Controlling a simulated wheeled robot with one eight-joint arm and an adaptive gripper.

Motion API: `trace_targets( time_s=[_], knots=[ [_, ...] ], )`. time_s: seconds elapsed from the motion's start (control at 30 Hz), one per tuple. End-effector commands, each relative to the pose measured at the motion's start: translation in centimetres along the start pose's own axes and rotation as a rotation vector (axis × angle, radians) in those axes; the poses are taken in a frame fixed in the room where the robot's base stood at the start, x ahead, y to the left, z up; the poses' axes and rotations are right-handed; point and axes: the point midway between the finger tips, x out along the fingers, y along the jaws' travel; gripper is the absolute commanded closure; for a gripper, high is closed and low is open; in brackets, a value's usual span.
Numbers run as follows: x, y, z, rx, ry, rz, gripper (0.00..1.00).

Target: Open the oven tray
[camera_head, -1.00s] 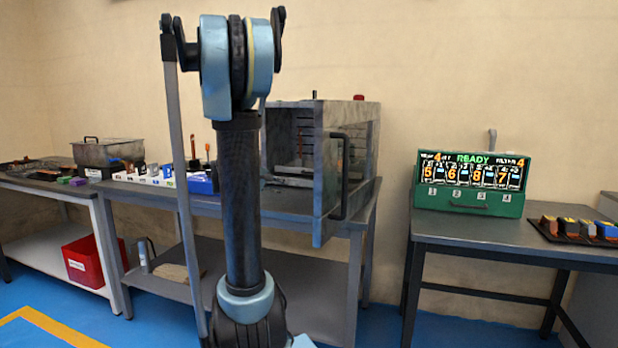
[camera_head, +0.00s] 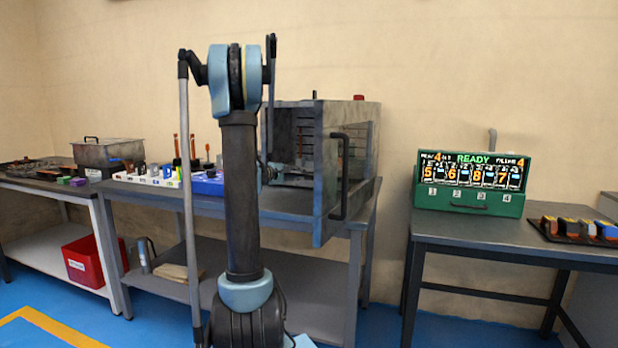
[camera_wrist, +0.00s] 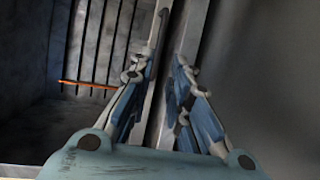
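The oven (camera_head: 366,150) is a grey metal box on the middle table. Its door (camera_head: 325,225), with a black bar handle (camera_head: 339,180), stands swung open. Part of the grey oven tray (camera_head: 295,182) shows low in the opening; my arm hides its left end. My gripper (camera_head: 268,170) is partly hidden behind my arm, near the left side of the opening. In the wrist view my gripper (camera_wrist: 170,50) has its fingers apart, on either side of an upright metal edge (camera_wrist: 160,105). I cannot tell whether they touch it. The dark oven interior with upright bars is on the left there.
A blue and white rack of tools (camera_head: 170,178) stands on the table left of the oven. A green display box (camera_head: 470,183) reading READY sits on the right table. A red bin (camera_head: 90,260) is at lower left. Blue floor between the tables is free.

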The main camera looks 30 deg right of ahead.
Motion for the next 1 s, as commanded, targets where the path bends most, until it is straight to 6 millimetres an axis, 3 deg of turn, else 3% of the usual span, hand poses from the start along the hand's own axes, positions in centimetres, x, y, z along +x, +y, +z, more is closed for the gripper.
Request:
trace_targets(
  time_s=[0.5, 0.7, 1.0],
  knots=[
    [8.6, 0.0, 0.1, 0.001, -0.002, 0.000, 0.82],
    [10.1, 0.0, 0.0, 0.001, 0.000, 0.000, 0.82],
    [10.3, 0.0, 0.0, 0.001, 0.000, -0.001, 0.82]
  ],
)
